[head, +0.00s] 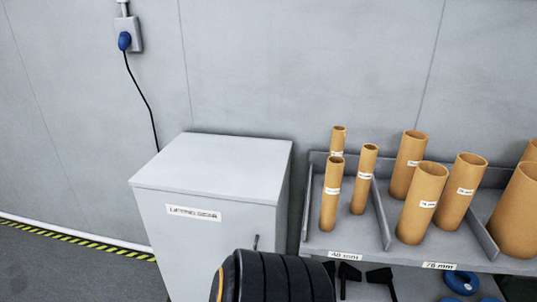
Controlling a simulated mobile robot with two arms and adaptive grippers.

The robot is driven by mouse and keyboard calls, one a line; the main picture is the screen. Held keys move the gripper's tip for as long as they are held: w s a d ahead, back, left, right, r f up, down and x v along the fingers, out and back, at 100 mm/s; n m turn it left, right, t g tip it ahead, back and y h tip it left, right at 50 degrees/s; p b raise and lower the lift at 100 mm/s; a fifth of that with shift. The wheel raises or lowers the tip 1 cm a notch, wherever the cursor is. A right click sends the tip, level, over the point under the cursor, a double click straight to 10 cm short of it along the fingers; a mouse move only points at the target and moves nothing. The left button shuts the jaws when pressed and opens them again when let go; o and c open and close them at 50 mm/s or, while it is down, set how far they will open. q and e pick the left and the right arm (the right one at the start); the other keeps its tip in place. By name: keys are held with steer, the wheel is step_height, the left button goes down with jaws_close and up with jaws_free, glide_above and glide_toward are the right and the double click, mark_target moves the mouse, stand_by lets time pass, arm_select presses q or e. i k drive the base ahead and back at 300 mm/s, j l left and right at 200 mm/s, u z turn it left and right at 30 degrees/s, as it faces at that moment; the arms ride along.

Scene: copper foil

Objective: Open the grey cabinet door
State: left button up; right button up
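The grey cabinet (215,163) stands against the wall in the middle of the head view. Its front door (190,245) carries a white label reading "LIFTING GEAR" and looks shut. A small dark upright handle (256,242) shows near the door's right edge. A large black ribbed part, which looks like my own arm, covers the lower right of the door just below the handle. Neither of my grippers can be made out in this view.
A grey rack (345,241) with several brown cardboard tubes stands right of the cabinet. Black items (347,272) and blue rings (461,282) lie below it. A wall socket (127,34) with a blue plug and cable is above left. Floor (60,265) at left is clear.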

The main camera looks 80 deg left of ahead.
mark_target(190, 237)
steer(key=u, duration=3.3)
